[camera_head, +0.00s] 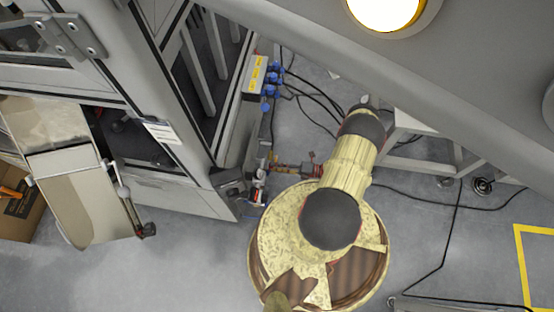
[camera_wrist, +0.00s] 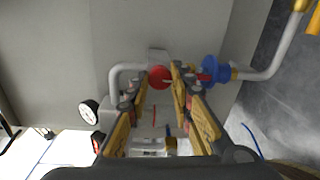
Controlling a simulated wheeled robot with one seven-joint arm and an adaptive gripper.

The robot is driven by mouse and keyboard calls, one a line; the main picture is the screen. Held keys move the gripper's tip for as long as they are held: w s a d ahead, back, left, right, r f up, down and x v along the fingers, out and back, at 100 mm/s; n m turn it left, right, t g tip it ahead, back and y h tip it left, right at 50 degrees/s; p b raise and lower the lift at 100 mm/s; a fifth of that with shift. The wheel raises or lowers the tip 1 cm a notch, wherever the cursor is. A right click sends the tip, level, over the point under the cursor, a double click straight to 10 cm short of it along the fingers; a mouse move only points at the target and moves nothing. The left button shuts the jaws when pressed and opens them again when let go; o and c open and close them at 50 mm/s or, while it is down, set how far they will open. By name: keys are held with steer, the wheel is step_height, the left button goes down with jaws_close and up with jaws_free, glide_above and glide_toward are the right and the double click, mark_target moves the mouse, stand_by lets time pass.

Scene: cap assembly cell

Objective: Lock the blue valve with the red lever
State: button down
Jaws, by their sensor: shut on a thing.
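In the wrist view, my gripper (camera_wrist: 160,80) has its two yellow-and-dark fingers on either side of a round red part (camera_wrist: 160,77), which I take to be the red lever seen end-on. The fingers are shut on it, and they hide part of it. The blue valve body (camera_wrist: 212,70) is a blue disc just right of the right fingertip, on a grey pipe (camera_wrist: 262,72). A little red shows between that finger and the blue disc. In the head view, the valve and gripper are small beside the cabinet corner, and the grip cannot be made out.
A grey bent pipe (camera_wrist: 116,80) lies left of the fingers, with a pressure gauge (camera_wrist: 88,113) beside it. In the head view, blue connectors (camera_head: 271,78) with black cables sit on the grey cabinet (camera_head: 180,192). Open floor (camera_head: 430,235) lies at the right.

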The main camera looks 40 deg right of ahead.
stand_by(0.3)
steer(key=c, duration=1.6)
jaws_free()
steer(key=shift+o, duration=0.2)
steer(key=f+v, duration=0.1)
steer(key=v, duration=1.1)
steer(key=shift+r, duration=0.45)
